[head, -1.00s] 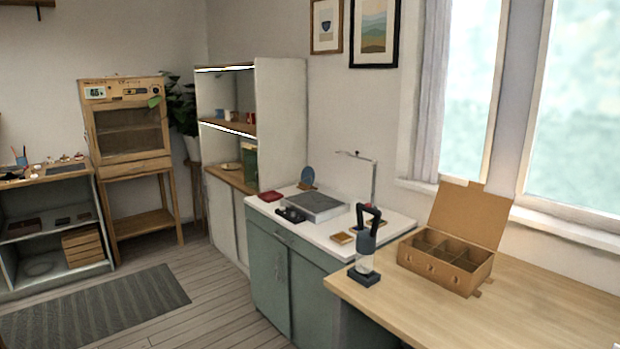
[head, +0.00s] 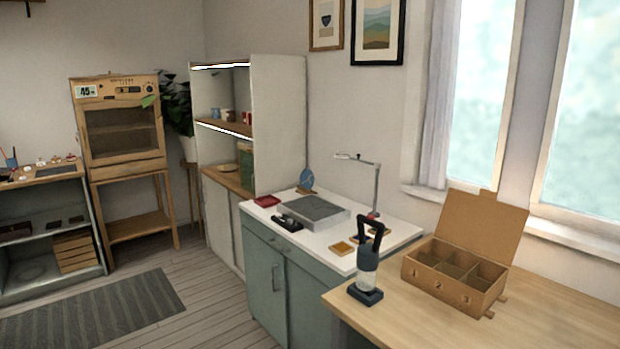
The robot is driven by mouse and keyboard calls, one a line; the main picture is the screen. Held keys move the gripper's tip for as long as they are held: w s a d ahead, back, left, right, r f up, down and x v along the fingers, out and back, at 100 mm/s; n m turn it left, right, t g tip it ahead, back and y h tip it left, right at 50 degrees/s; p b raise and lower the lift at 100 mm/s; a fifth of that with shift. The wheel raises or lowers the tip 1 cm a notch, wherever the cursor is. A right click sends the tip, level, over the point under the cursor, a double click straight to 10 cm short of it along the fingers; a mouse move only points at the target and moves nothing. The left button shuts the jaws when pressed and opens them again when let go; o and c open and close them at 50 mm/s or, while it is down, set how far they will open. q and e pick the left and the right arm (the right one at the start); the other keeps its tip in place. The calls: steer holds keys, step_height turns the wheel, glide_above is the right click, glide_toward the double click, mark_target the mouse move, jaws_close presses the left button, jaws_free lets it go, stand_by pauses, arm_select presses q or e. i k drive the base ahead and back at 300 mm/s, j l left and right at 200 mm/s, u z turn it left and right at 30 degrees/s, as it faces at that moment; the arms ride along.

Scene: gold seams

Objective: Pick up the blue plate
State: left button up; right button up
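A round blue plate (head: 306,179) stands upright, seemingly on a small wooden stand, at the back left of the white counter top (head: 387,232). It is behind the grey slab (head: 318,210) and small in the view. Neither of my grippers is in the head view.
Around the slab are a red tray (head: 267,201), a black object (head: 289,222) and a lamp (head: 376,190). A wooden table (head: 560,310) at the right holds an open compartmented box (head: 450,285) and a black-handled tool (head: 366,272). Wooden floor (head: 215,320) is clear left of the green cabinet.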

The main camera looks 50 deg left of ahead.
mark_target(307, 180)
steer(key=i+j, duration=0.1)
steer(key=j, duration=0.4)
steer(key=i+j, duration=0.15)
steer(key=j, duration=0.3)
steer(key=i+j, duration=0.1)
steer(key=j, duration=0.4)
steer(key=i+j+z, duration=0.1)
steer(key=j, duration=0.35)
steer(key=k+j, duration=0.1)
steer(key=j, duration=0.45)
steer(key=k+j, duration=0.1)
steer(key=j, duration=0.95)
steer(key=k+j, duration=0.15)
steer(key=j, duration=0.4)
steer(key=k+j, duration=0.3)
steer(key=j, duration=0.15)
steer(key=k+j+z, duration=0.1)
steer(key=k+j, duration=0.15)
steer(key=j, duration=0.25)
